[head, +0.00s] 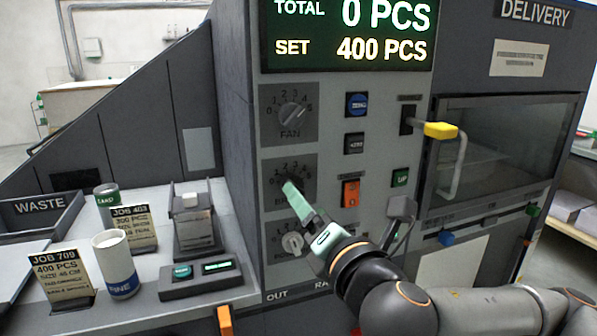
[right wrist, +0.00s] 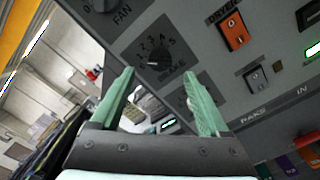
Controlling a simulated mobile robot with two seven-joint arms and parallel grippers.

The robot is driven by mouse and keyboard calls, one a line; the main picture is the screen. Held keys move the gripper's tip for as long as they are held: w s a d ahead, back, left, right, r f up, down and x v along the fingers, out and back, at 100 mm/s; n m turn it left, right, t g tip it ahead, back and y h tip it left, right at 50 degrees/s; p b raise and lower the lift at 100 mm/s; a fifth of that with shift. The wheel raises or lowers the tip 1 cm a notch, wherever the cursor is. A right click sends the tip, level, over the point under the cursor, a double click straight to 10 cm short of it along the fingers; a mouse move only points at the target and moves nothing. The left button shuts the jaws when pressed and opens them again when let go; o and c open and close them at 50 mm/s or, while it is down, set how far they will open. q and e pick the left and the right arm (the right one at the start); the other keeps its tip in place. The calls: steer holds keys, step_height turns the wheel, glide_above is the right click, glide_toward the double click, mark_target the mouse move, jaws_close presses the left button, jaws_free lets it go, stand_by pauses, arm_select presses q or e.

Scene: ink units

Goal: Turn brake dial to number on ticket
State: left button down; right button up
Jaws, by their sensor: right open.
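The brake dial (head: 304,180) is a dark knob on a grey plate with numbers around it, the middle of three dials on the machine's front. My right gripper (head: 298,199) is in front of it and partly hides it. In the right wrist view the brake dial (right wrist: 157,57) shows beyond and between the open green fingertips (right wrist: 163,78); I see no contact. Its pointer seems to be towards the low numbers at left. The job 709 ticket (head: 59,273) reads 400 PCS; the job 403 ticket (head: 134,229) reads 300 PCS. Their lower lines are too small to read surely. My left gripper is out of view.
The display (head: 348,32) reads SET 400 PCS. The fan dial (head: 291,115) is above the brake dial, and another dial (head: 293,243) is below. An orange switch (head: 350,192) is to the right. A white cup (head: 113,263) and a green can (head: 106,196) stand by the tickets.

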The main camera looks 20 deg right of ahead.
steer(key=shift+w+a, duration=0.1)
steer(key=shift+w, duration=2.5)
jaws_close()
